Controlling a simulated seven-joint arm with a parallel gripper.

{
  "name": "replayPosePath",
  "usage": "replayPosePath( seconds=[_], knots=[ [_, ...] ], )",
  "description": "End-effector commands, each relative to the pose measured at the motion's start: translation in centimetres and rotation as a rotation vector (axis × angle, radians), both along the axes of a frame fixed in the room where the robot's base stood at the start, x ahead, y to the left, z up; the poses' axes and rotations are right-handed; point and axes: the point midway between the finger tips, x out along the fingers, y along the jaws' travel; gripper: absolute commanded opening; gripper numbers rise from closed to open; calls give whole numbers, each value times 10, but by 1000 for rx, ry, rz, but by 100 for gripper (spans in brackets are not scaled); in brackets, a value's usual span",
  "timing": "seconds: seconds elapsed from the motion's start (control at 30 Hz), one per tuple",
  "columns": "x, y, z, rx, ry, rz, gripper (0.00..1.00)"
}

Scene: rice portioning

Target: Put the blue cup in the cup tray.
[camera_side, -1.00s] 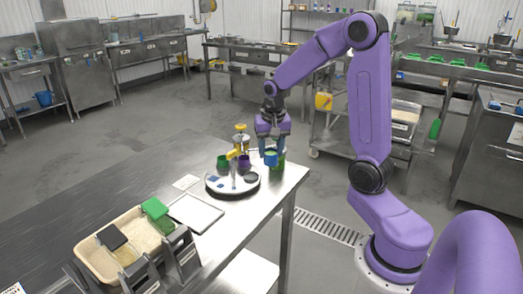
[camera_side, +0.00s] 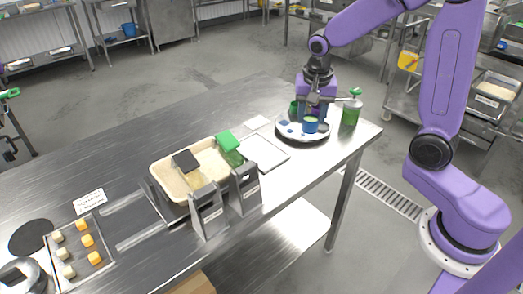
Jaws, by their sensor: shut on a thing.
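The blue cup (camera_side: 310,125) is upright between the fingers of my gripper (camera_side: 314,110), which is shut on it. The cup is over the front part of the round white cup tray (camera_side: 296,137); I cannot tell whether it touches the tray. Blue square marks show on the tray's left side and a dark round spot is at its right. A green cup (camera_side: 294,107) is partly visible behind my gripper. My gripper hides the tray's middle and back.
A bottle of green liquid (camera_side: 351,113) stands right of the tray near the table edge. A flat white tray (camera_side: 264,155) lies to the left front. Beyond it are a beige tub (camera_side: 168,182), green and black scoops and metal holders. The left table has a tray of small cubes (camera_side: 60,285).

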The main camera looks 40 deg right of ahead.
Motion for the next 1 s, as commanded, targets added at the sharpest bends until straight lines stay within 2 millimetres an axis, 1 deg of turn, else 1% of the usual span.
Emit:
replayPosePath(
  seconds=[0.03, 0.1, 0.23, 0.37, 0.47, 0.77, 0.87, 1.0],
  knots=[
    [3, 13, -1, -1, -1, 5, 11],
    [5, 26, -3, -2, -1, 3, 11],
    [7, 39, -4, -2, -2, 1, 11],
    [17, 44, -9, -3, -2, -1, 11],
    [32, 44, -17, -3, 0, -2, 11],
    [85, 47, -40, -3, -2, -2, 11],
    [101, 48, -49, -3, 0, -1, 11],
    [117, 49, -71, -3, 0, -1, 11]
  ],
)
